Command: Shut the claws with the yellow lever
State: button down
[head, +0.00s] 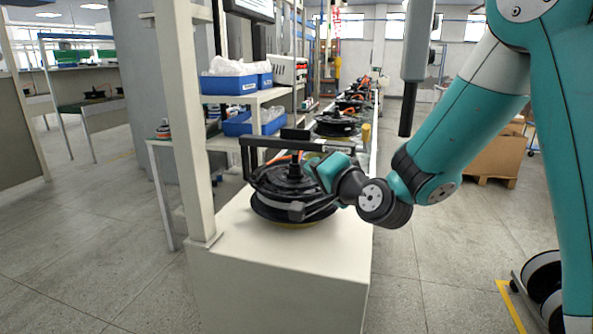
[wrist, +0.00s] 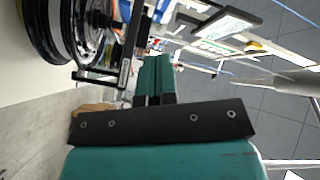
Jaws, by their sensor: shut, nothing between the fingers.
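A black hub motor (head: 285,190) lies on the near end of a white bench, and its rim also shows at upper left in the wrist view (wrist: 88,30). A black frame (head: 249,152) with a top bar and arms stands around it; I take this to be the claw device, and part shows in the wrist view (wrist: 128,55). Its claws are hard to make out. A yellow upright piece (head: 366,133), possibly the lever, stands right of the motor. My gripper (head: 322,166) is beside the motor's right side, its teal fingers (wrist: 154,62) shut and empty.
The white bench (head: 290,250) runs back with several more motors (head: 338,122) in line. A cream post (head: 183,120) and shelves with blue bins (head: 229,84) stand at left. A dark hanging tool (head: 407,108) is at upper right.

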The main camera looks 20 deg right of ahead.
jog(key=s+a+n+g+y+p, duration=0.1)
jog(key=s+a+n+g, duration=0.4)
jog(key=s, duration=0.3)
jog(key=s+a+n+g+y+p, duration=0.1)
jog(key=s+a+n+g+y, duration=0.1)
jog(key=s+a+n+g, duration=0.4)
jog(key=s, duration=0.3)
jog(key=shift+n+g+y, duration=0.3)
jog(key=shift+n, duration=0.1)
jog(key=c, duration=1.5)
grip_release()
jog(key=s+d+n+g+h, duration=0.1)
jog(key=s+g, duration=0.1)
jog(key=s, duration=0.2)
jog(key=s+n+g+h, duration=0.1)
jog(key=s+n, duration=0.1)
jog(key=s, duration=0.2)
jog(key=s+d+n+g+h, duration=0.1)
jog(key=s+n+g, duration=0.1)
jog(key=s, duration=0.3)
jog(key=shift+d+f+g+p, duration=0.3)
jog(key=shift+d+f, duration=0.05)
jog(key=shift+c, duration=0.2)
jog(key=o, duration=0.5)
jog(key=shift+s, duration=0.2)
jog(key=shift+c, duration=0.2)
